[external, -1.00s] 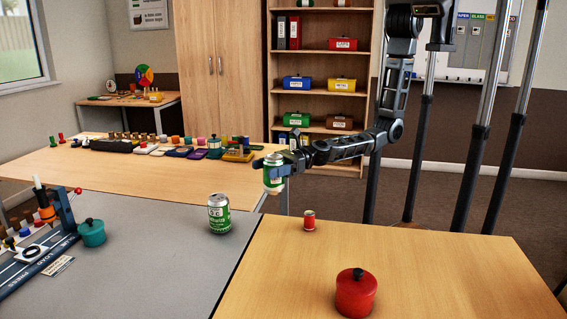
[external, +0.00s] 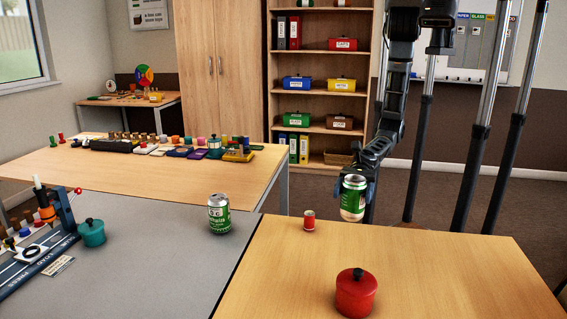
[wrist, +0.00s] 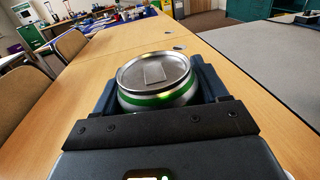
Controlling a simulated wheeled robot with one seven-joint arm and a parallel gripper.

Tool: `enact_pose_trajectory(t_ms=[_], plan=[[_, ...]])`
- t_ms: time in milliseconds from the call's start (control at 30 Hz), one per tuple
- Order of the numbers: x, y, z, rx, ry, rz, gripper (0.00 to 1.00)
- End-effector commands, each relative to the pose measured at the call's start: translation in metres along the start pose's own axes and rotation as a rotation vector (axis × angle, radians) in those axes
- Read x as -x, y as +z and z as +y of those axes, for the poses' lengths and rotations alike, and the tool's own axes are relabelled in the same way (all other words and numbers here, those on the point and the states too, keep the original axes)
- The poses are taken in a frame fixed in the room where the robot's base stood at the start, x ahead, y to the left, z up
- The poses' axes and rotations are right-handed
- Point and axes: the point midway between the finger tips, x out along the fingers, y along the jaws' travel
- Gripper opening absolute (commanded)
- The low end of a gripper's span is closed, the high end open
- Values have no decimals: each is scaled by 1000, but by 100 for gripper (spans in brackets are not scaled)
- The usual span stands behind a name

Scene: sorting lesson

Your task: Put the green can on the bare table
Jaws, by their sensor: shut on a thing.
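My gripper (external: 354,187) is shut on a green can (external: 352,200) with a silver top, held upright in the air by the far edge of the bare wooden table (external: 460,265). In the wrist view the can's silver lid (wrist: 155,72) and green rim show between the dark jaws. A second green can (external: 219,213) stands upright on the grey mat (external: 180,270), left of the wooden table. The underside of the held can is clear of any surface in the external view.
A teal pot (external: 91,233) is on the grey surface. The wooden table's right half is clear.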

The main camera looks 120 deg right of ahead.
Motion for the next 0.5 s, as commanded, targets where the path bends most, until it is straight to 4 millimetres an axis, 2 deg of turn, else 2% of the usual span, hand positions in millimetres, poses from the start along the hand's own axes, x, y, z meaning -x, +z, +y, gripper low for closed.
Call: enact_pose_trajectory(t_ms=[33, 300, 500], plan=[[-8, -11, 10, -1, 5, 0, 45], [-46, -45, 50, 0, 3, -1, 45], [-63, -57, 67, 0, 0, 0, 45]])
